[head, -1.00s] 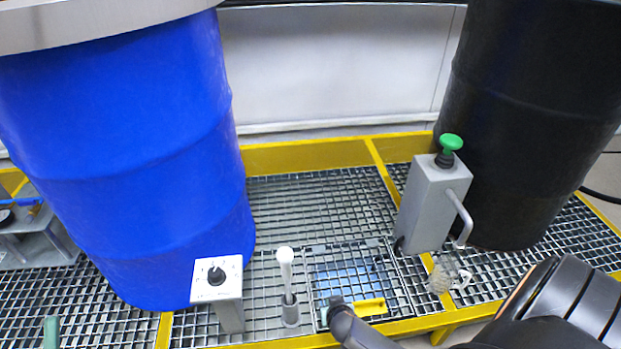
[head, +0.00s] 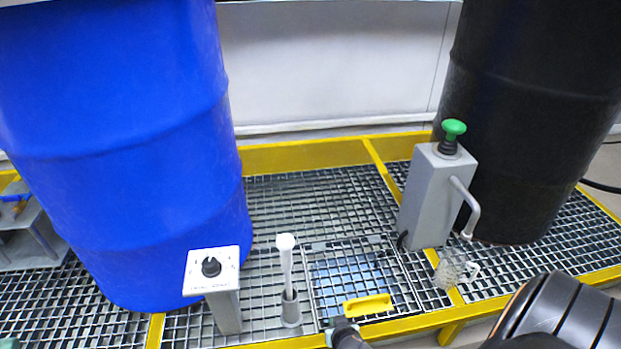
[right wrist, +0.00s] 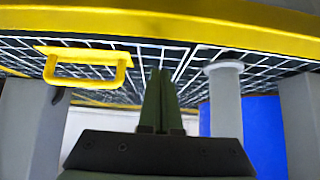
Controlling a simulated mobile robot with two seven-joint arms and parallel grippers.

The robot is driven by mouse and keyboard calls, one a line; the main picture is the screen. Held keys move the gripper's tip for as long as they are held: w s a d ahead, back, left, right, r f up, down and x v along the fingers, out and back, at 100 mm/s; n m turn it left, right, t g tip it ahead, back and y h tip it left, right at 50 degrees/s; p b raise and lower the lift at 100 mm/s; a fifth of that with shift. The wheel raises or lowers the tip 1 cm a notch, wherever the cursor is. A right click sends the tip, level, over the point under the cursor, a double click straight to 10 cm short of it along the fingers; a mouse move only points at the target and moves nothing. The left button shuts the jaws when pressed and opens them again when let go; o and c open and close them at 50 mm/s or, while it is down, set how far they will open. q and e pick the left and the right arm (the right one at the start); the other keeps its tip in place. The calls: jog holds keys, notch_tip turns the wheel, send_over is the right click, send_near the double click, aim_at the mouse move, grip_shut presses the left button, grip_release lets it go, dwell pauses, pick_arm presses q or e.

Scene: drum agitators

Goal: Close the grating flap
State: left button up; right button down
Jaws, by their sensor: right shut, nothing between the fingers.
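The grating flap (head: 318,290) is a square metal mesh panel in the platform floor, with a yellow handle (head: 368,306) near its front edge. It looks about level with the grating around it; I cannot tell whether it is fully seated. Blue and white show through its mesh. My right gripper (head: 342,322) is at the flap's front edge, just left of and below the handle. In the right wrist view its dark fingers (right wrist: 161,100) are together and empty, beside the yellow handle (right wrist: 86,65) and apart from it. My left gripper is not in view.
A white-topped lever (head: 287,262) and a dial post (head: 226,310) stand left of the flap. A grey box with a green button (head: 424,200) and a clear mug (head: 450,272) are to its right. Blue (head: 130,150) and black (head: 530,130) drums stand either side.

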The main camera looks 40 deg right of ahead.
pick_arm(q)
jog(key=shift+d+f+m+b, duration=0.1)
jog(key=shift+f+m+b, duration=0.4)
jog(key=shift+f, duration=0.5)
pick_arm(e)
jog(key=shift+s+f, duration=0.15)
jog(key=shift+f, duration=0.7)
